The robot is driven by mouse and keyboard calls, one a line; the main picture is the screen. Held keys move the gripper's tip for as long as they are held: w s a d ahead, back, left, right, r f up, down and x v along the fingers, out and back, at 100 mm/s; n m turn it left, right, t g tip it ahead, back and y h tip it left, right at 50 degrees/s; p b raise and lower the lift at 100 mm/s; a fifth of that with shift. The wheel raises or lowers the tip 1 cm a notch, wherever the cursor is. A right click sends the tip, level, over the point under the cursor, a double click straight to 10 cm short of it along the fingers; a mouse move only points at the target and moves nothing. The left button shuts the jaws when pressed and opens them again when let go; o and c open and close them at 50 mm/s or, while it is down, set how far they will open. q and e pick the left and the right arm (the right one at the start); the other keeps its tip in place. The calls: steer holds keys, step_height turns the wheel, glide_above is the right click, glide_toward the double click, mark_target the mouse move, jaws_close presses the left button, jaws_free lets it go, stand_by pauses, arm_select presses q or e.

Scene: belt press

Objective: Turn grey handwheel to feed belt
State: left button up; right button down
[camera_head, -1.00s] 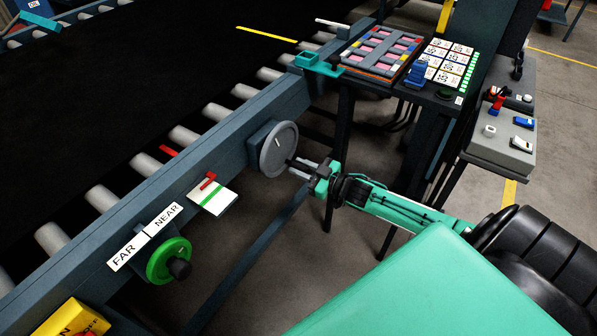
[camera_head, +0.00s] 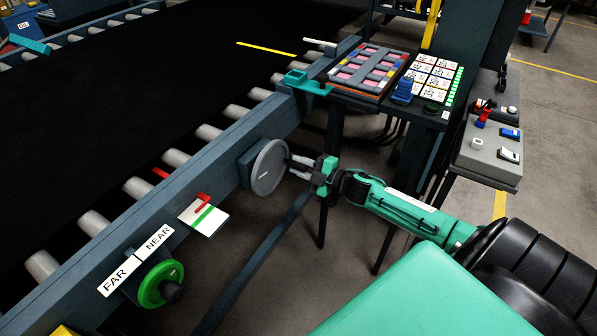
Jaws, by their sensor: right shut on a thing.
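The grey handwheel (camera_head: 268,168) stands on the outer side of the blue-grey conveyor frame, with a short white mark on its face. My right gripper (camera_head: 293,166) comes in from the right and is shut at the right part of the wheel. Its fingers hide the wheel's dark handle, which they hold. The black belt (camera_head: 150,80) lies on the rollers and carries a yellow line (camera_head: 266,49). A red pointer (camera_head: 203,201) stands over a white card with a green band, left of the wheel. My left gripper is not in view.
A green handwheel (camera_head: 160,284) with a dark knob sits at lower left, below the FAR and NEAR labels (camera_head: 136,261). A teal bracket (camera_head: 307,82) is on the frame beyond the grey wheel. A panel with cards (camera_head: 433,78) and a grey switch box (camera_head: 490,152) stand at right.

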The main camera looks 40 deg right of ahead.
mark_target(281, 146)
steer(key=shift+w+d+r+n, duration=0.1)
steer(key=shift+d+r+n, duration=0.1)
steer(key=shift+r+n, duration=0.7)
steer(key=r+n, duration=0.1)
steer(key=n, duration=0.1)
steer(key=shift+r+n, duration=0.2)
steer(key=shift+n, duration=0.2)
steer(key=n, duration=0.1)
steer(key=r+n, duration=0.1)
steer(key=shift+a+r+n, duration=0.2)
steer(key=shift+a+n, duration=0.05)
steer(key=shift+n, duration=0.05)
steer(key=r+n, duration=0.1)
steer(key=n, duration=0.1)
steer(key=a+r+n, duration=0.1)
steer(key=n, duration=0.1)
steer(key=shift+s+a+b, duration=0.1)
steer(key=shift+s+b, duration=0.2)
steer(key=shift+s, duration=0.1)
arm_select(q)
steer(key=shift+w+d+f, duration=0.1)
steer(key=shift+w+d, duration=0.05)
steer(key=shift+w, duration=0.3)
arm_select(e)
steer(key=shift+s+a+r+n, duration=0.15)
steer(key=shift+a+r+n, duration=0.25)
steer(key=shift+n, duration=0.6)
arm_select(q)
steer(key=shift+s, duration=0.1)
